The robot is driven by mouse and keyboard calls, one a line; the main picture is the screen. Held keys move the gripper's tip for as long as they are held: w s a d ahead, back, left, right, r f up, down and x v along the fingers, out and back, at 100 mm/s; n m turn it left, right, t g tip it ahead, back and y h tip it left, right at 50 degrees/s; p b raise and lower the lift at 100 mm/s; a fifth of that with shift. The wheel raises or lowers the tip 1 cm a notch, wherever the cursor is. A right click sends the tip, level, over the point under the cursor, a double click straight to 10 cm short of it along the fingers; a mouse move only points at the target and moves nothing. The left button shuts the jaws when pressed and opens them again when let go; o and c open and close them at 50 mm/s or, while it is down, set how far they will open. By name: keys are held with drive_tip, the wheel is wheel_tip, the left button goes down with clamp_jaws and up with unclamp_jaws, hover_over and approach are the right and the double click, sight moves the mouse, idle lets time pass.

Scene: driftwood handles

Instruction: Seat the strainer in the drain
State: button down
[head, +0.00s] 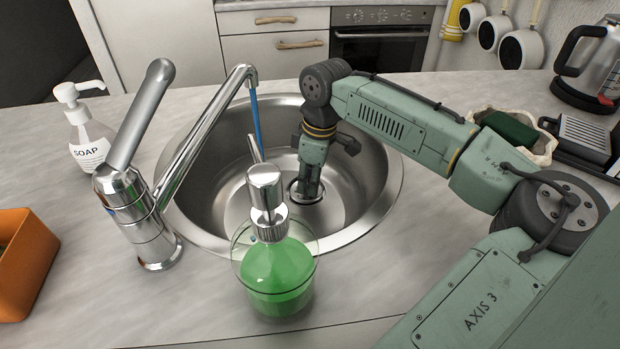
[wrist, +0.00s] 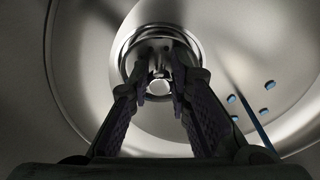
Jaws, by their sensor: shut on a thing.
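The round steel sink (head: 225,175) is set in the counter, with the drain (head: 322,194) in its floor. My gripper (head: 306,190) points down into the sink, with its fingertips at the drain. In the wrist view my gripper (wrist: 160,88) is shut on the small shiny knob of the strainer (wrist: 159,87). The drain's bright metal ring (wrist: 128,55) surrounds the fingertips in that view. Most of the strainer is hidden by the fingers and shadow. I cannot tell whether it sits flush in the drain.
A chrome faucet (head: 140,215) stands left, with a thin blue stream (head: 256,120) below its spout. A green soap dispenser (head: 275,270) stands at the sink's front rim. A white soap bottle (head: 85,135) and orange box (head: 25,262) are left. A kettle (head: 590,65) is far right.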

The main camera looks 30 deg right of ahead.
drive_tip(key=shift+f, duration=0.5)
drive_tip(key=c, duration=1.4)
unclamp_jaws()
